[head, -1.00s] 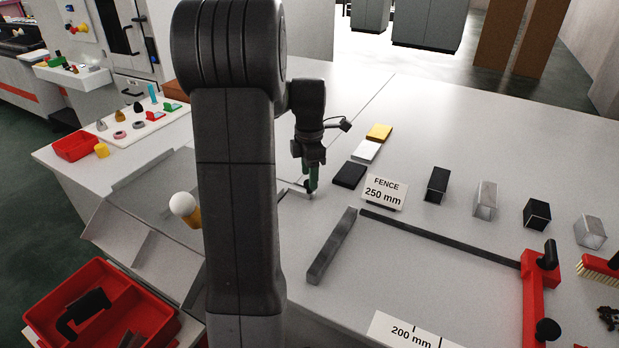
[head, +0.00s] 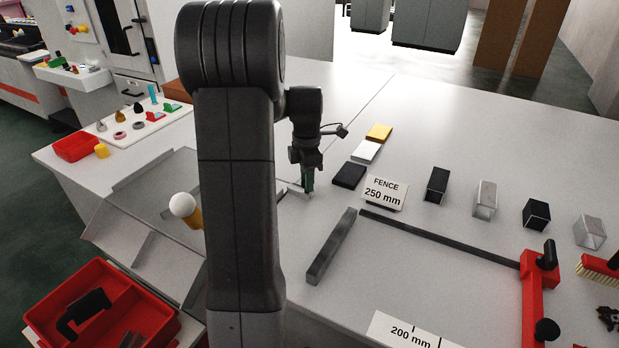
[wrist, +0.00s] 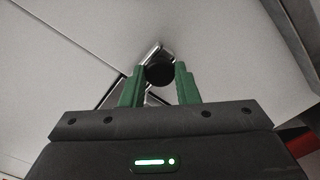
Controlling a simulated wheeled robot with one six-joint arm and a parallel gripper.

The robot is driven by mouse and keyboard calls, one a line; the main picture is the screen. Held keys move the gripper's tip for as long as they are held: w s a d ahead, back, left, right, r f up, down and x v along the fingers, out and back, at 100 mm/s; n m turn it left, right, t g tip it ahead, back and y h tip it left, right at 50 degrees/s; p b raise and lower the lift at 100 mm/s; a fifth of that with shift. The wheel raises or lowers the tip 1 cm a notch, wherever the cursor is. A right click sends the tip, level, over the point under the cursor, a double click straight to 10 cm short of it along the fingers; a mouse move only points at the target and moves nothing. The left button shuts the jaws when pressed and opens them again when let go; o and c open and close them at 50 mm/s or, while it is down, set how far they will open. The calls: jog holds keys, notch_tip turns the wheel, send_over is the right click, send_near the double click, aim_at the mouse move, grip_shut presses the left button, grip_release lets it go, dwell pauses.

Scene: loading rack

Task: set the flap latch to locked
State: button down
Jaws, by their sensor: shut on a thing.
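My gripper (head: 309,188) points down at the table, just right of my arm's thick upright link. In the wrist view its green fingers (wrist: 160,84) are closed on a round black knob (wrist: 159,74). The knob sits on a small metal latch bar (wrist: 150,52), whose bright end shows past the fingers. In the head view a short piece of the latch (head: 296,190) shows beside the fingertips. My arm hides the area left of it, and the gripper covers part of the latch, so its setting cannot be read.
A sloped metal chute (head: 140,235) with a white-topped yellow post (head: 184,207) stands left of my arm. A red bin (head: 95,310) is below it. A grey bar (head: 332,245), a FENCE sign (head: 384,192) and coloured blocks lie to the right of the gripper.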

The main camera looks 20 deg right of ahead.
aim_at(299, 188)
jog(key=shift+w+a+r, duration=0.1)
jog(key=shift+w+a, duration=0.75)
jog(key=shift+w, duration=0.1)
jog(key=c, duration=1.1)
grip_release()
jog(key=shift+w+a, duration=0.1)
notch_tip(299, 188, up, 14)
jog(key=shift+f, duration=0.2)
